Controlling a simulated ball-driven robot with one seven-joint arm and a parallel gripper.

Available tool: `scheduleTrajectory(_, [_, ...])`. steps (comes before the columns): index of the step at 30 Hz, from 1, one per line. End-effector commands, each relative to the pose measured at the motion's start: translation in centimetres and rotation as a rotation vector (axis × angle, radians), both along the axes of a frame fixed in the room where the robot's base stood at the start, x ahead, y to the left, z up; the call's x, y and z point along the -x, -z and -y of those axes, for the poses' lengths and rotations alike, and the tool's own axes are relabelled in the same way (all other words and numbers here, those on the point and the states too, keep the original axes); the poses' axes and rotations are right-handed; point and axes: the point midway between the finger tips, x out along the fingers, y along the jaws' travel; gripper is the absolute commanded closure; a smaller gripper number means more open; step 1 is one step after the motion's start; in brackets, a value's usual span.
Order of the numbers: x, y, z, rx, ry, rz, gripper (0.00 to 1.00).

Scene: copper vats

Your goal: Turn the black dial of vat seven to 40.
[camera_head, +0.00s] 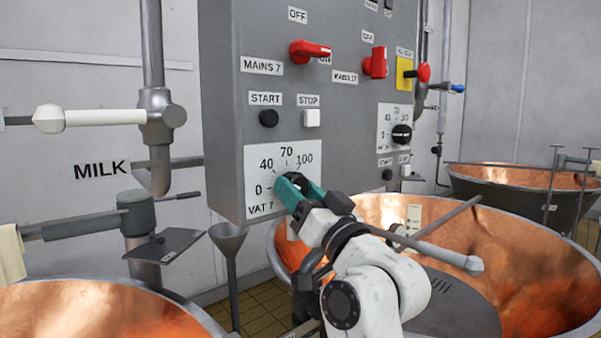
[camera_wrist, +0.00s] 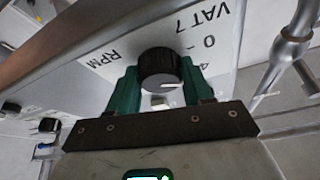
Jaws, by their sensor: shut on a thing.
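The vat 7 dial plate (camera_head: 256,158) is white, low on the grey control box, marked 0, 40, 70 and 100. In the head view my gripper (camera_head: 298,186) reaches up to the plate and hides most of the dial. In the wrist view the round black dial (camera_wrist: 159,62) sits between the teal fingers of my gripper (camera_wrist: 159,76), one on each side, and they are shut on it. A white pointer line shows on the dial. The 0 and part of the 40 show to its right; I cannot tell the exact reading.
Above the plate are a black START button (camera_head: 268,118), a white STOP button (camera_head: 311,118) and a red MAINS 7 switch (camera_head: 311,51). A second black dial (camera_head: 402,134) is to the right. Copper vats (camera_head: 540,258) stand below. A funnel (camera_head: 228,238) is left of my arm.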

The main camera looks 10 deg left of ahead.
Motion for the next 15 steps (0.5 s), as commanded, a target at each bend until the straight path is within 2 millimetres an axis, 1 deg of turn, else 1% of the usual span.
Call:
scheduleTrajectory(1, [0.06, -0.60, -0.13, -0.021, -0.001, -0.033, 0.80])
scheduleTrajectory(9, [0.11, -0.46, -0.15, -0.134, 0.000, -0.176, 0.80])
scheduleTrajectory(15, [0.11, -0.25, -0.10, -0.184, 0.001, -0.240, 0.80])
